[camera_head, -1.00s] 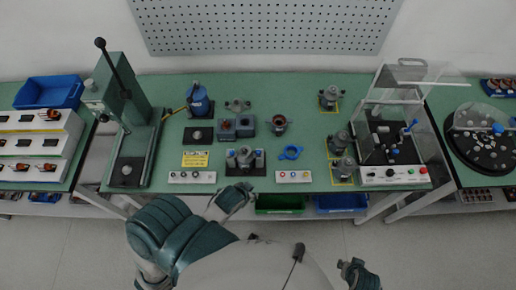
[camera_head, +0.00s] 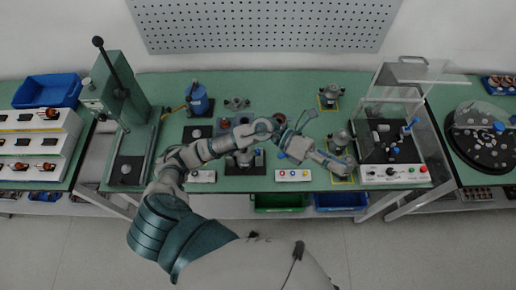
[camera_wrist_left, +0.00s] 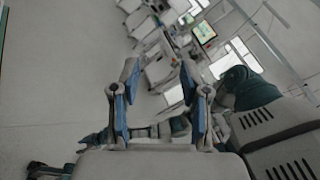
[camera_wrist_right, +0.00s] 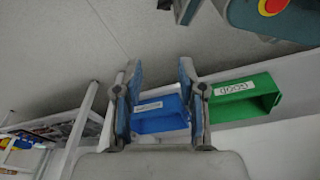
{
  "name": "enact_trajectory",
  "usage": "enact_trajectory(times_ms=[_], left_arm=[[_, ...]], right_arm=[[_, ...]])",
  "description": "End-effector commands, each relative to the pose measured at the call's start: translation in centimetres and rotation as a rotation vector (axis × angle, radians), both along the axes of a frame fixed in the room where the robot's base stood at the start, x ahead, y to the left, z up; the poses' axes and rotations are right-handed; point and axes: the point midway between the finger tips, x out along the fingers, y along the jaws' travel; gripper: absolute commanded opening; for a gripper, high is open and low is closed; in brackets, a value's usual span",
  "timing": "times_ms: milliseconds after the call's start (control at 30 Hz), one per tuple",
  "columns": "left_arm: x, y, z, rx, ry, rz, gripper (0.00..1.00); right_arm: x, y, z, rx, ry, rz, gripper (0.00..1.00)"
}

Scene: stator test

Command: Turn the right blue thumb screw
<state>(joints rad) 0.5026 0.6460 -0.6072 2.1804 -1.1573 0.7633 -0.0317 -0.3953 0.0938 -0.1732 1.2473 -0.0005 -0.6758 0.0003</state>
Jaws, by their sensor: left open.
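A small stator fixture (camera_head: 244,168) sits at the front middle of the table. Its right blue thumb screw (camera_head: 259,158) shows as a small blue patch below my left forearm in the head view. The fixture's upper left part is partly hidden by the arm. My left arm reaches across above the fixture. My right gripper (camera_wrist_right: 160,70) is open and empty, facing bins under the table; the screw is not in that view.
A green bin (camera_wrist_right: 262,97) and a blue bin (camera_wrist_right: 160,124) are under the table's front edge. A clear-lidded test box (camera_head: 390,170) stands to the right.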

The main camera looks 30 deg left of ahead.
Motion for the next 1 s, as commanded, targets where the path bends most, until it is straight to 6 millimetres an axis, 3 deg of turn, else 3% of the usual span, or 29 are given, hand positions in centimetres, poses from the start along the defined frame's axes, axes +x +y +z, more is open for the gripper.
enact_trajectory(times_ms=[67,133,233,300,400,500,600,733,1000], left_arm=[[0.1,1.7,-3.9,0.295,-0.147,-0.091,0.45],[1.0,4.9,-7.2,0.569,-0.241,-0.154,0.45],[3.1,11.4,-10.2,0.943,-0.309,-0.203,0.45],[4.5,16.2,-10.8,1.167,-0.319,-0.211,0.45],[5.7,21.8,-10.4,1.404,-0.297,-0.206,0.45],[6.1,25.2,-9.7,1.542,-0.268,-0.200,0.45],[6.2,26.5,-9.5,1.596,-0.251,-0.198,0.45],[6.2,26.6,-10.9,1.603,-0.246,-0.202,0.45],[6.1,26.5,-16.9,1.598,-0.246,-0.203,0.45]], right_arm=[[-2.5,-0.4,-2.5,-0.003,0.022,0.004,0.40],[-4.6,-0.8,-4.3,-0.005,0.035,0.007,0.40],[-7.5,-1.3,-6.3,-0.007,0.050,0.010,0.40],[-9.4,-1.7,-7.3,-0.009,0.059,0.013,0.40],[-11.4,-2.1,-8.2,-0.011,0.067,0.015,0.40],[-12.5,-2.3,-8.6,-0.012,0.070,0.016,0.40],[-13.0,-2.4,-8.7,-0.011,0.073,0.017,0.40],[-13.0,-2.5,-8.6,-0.011,0.073,0.017,0.40],[-13.0,-2.5,-7.9,-0.013,0.073,0.018,0.40]])
